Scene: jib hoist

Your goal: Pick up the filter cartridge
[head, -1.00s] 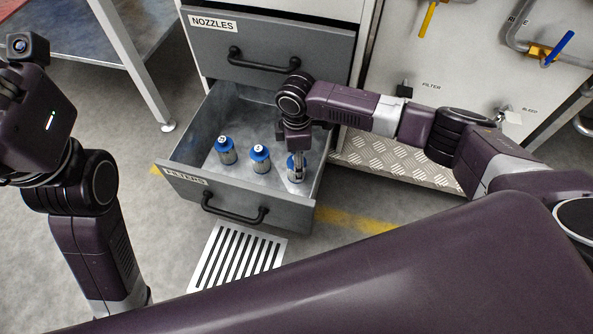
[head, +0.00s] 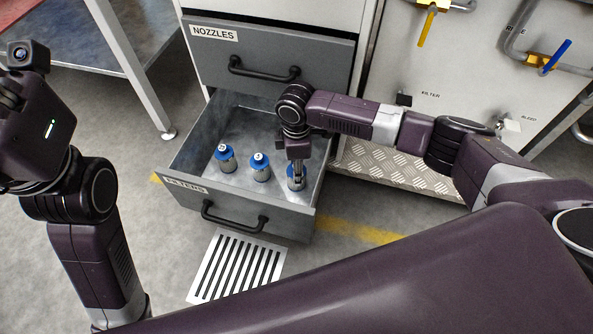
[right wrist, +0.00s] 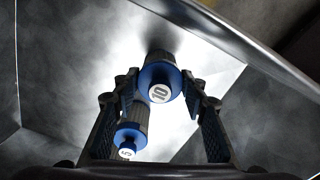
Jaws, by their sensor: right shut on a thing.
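Three filter cartridges with blue caps stand upright in the open FILTERS drawer (head: 240,207): one at the left (head: 224,157), one in the middle (head: 259,167), and one at the right (head: 296,180). My right gripper (head: 297,166) points down into the drawer over the right cartridge and partly hides it. In the right wrist view, my right gripper (right wrist: 162,92) has its fingers shut on either side of the cartridge marked 10 (right wrist: 159,85).
The closed NOZZLES drawer (head: 225,62) is above the open one. A panel with a yellow handle (head: 427,27) and a blue handle (head: 557,55) is at the right. A floor grate (head: 237,266) lies in front. A table (head: 55,40) stands at upper left.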

